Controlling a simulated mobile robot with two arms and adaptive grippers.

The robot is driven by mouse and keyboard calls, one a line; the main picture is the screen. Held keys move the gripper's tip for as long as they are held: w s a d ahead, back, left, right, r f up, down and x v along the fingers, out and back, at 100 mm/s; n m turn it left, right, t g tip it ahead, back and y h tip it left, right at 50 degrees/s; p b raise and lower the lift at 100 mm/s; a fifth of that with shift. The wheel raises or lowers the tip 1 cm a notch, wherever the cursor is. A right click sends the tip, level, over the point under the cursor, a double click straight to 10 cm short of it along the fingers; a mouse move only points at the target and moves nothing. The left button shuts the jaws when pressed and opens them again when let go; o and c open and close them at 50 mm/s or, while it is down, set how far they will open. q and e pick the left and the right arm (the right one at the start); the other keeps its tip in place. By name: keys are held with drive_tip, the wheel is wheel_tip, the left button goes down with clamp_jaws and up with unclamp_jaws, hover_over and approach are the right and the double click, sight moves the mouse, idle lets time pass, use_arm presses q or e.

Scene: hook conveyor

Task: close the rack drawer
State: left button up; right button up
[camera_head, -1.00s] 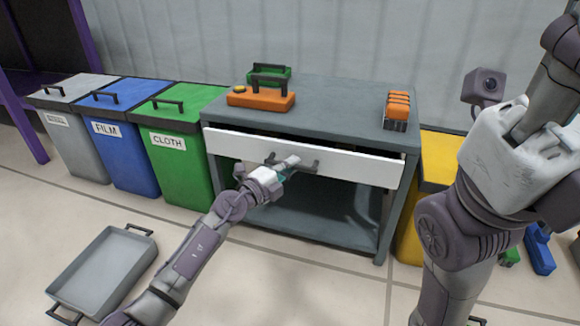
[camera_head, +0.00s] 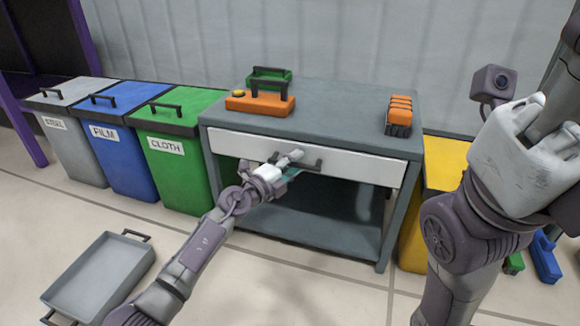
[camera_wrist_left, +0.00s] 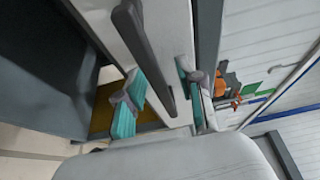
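The rack (camera_head: 330,120) is a grey table with a white-fronted drawer (camera_head: 235,145) under its top. The drawer front now sits about flush with the rack frame, with no clear gap above it. A dark bar handle (camera_head: 314,167) is on the front. My left gripper (camera_head: 290,164) is at the handle. In the left wrist view, the teal fingers of my left gripper (camera_wrist_left: 160,78) are apart, one on either side of the dark handle (camera_wrist_left: 142,40), in front of the white drawer front (camera_wrist_left: 170,28). Firm contact cannot be told. My right gripper is out of view.
On the rack top stand an orange case (camera_head: 260,103), a green case (camera_head: 268,76) and an orange-and-black item (camera_head: 399,115). Grey, blue and green bins (camera_head: 170,150) are left, a yellow bin (camera_head: 440,165) right. A grey tray (camera_head: 100,275) lies on the floor.

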use_arm(q)
drive_tip(key=v, duration=1.2)
